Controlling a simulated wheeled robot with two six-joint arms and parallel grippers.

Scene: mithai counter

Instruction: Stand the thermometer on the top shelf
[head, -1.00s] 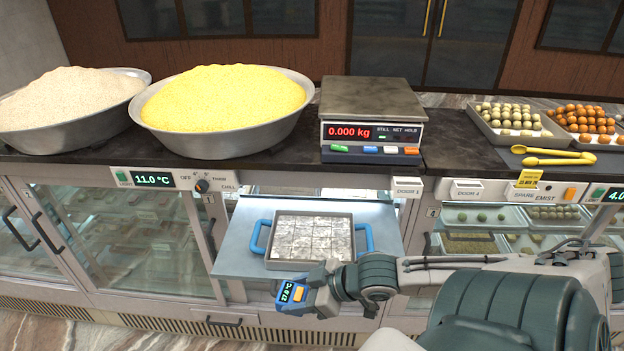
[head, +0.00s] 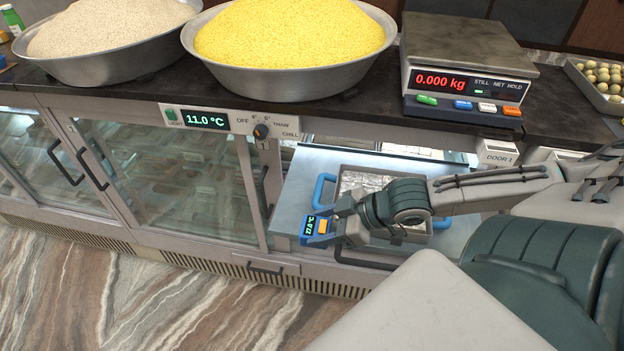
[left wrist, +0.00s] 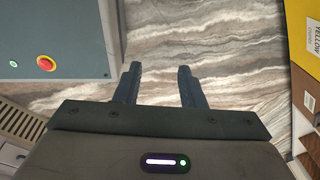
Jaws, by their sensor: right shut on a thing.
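The thermometer (head: 309,226) is a small blue device with a lit display and an orange patch. My right gripper (head: 328,226) is shut on it and holds it in front of the counter, at the left front of the pulled-out or lowered panel. Its display reads sideways in the head view. My left gripper (left wrist: 158,85) shows in the left wrist view with its two fingers apart and nothing between them, above the marbled floor. The shelves inside the case show only dimly behind the glass doors (head: 165,180).
A tray with blue handles (head: 322,190) lies on the grey panel (head: 296,195), partly behind my right arm. Two bowls, of white grain (head: 105,25) and yellow grain (head: 290,40), and a scale (head: 465,80) stand on the counter. The floor (head: 90,290) at left is clear.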

